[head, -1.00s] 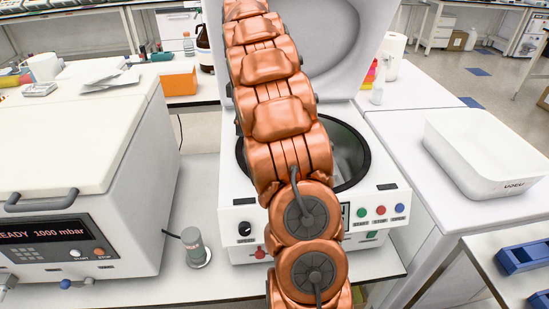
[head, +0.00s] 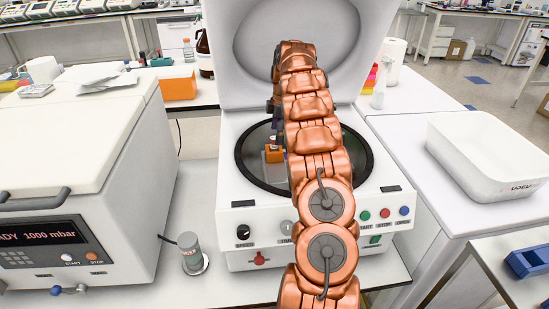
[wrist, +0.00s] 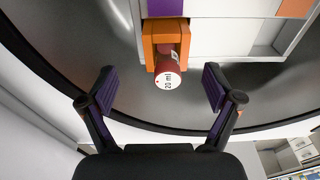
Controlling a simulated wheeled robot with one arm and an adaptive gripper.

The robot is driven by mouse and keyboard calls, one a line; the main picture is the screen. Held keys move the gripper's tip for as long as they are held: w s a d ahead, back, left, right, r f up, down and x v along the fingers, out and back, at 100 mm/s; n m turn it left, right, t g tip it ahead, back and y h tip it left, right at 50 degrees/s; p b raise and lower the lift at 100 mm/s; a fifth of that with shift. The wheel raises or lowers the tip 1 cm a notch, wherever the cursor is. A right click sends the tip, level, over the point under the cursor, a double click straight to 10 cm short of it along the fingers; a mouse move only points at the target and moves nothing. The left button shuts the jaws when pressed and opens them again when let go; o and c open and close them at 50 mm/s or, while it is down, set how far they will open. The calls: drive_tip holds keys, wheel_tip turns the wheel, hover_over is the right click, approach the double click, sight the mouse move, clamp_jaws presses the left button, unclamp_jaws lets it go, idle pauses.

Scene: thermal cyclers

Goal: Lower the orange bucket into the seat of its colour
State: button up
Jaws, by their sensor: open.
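The orange bucket (wrist: 166,42) is a small orange frame around a red tube whose white end reads "20 ml". It is in the centrifuge bowl at the rotor's edge, beside a purple patch (wrist: 165,7). In the head view the bucket (head: 274,156) shows just left of my arm. The rotor (wrist: 215,28) has white, purple and orange patches; an orange patch (wrist: 294,8) is at the top right of the wrist view. My gripper (wrist: 160,86) is open, with its purple-padded fingers apart around the tube's end and not touching it. Whether the bucket is fully seated cannot be told.
The centrifuge (head: 255,220) has its lid (head: 250,80) raised behind the bowl. The dark bowl rim (wrist: 130,122) curves below the fingers. A vacuum oven (head: 70,190) stands left, with a small grey cylinder (head: 190,250) between. A white tub (head: 480,165) is on the right.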

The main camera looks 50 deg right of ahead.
sight(274, 150)
drive_tip(key=shift+a+f, duration=0.15)
drive_tip(key=shift+f, duration=0.75)
drive_tip(key=shift+s+a+f+p, duration=0.1)
drive_tip(key=shift+a+f+p, duration=0.1)
drive_tip(key=shift+f+p, duration=0.2)
drive_tip(key=shift+a+f+p, duration=0.15)
drive_tip(key=shift+f+p, duration=0.15)
drive_tip(key=shift+f, duration=0.2)
drive_tip(key=f, duration=0.2)
drive_tip(key=f+p, duration=0.1)
drive_tip(key=shift+a+f, duration=0.1)
drive_tip(key=shift+a, duration=0.15)
drive_tip(key=c, duration=1.5)
drive_tip(key=shift+c, duration=0.2)
